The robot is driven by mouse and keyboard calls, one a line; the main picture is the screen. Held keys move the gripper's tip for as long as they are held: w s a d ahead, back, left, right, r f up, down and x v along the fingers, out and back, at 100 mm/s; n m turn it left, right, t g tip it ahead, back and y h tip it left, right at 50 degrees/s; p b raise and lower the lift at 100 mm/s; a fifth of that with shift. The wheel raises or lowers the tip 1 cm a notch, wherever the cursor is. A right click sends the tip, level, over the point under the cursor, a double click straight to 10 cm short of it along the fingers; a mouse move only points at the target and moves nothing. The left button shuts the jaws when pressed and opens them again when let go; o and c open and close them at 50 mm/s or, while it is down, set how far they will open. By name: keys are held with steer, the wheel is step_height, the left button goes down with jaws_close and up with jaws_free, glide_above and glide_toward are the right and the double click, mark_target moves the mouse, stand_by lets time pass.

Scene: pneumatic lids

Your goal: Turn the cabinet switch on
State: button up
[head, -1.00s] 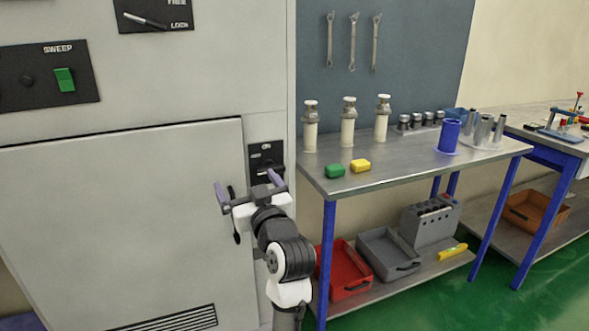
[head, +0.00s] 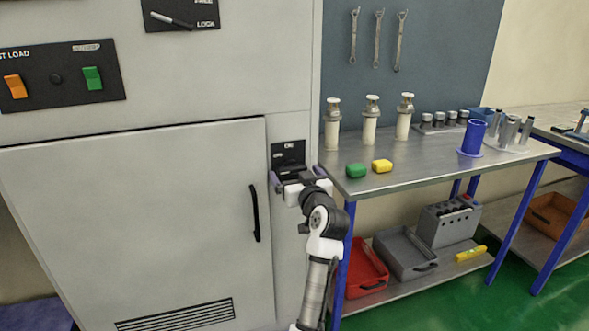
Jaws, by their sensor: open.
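The grey cabinet (head: 130,210) fills the left of the head view. A small black switch plate (head: 289,148) with tiny white lettering is on its right edge, beside the door handle. My gripper (head: 294,177) is at the lower part of this plate, with its fingers spread apart and nothing seen between them. The gripper and wrist hide the lower part of the plate, so the switch's position and any contact cannot be told. An orange rocker (head: 15,86) and a green rocker (head: 93,78) sit on a separate black panel at the upper left.
The black door handle (head: 254,213) stands left of my arm.

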steer(key=shift+x, duration=1.05)
steer(key=c, duration=1)
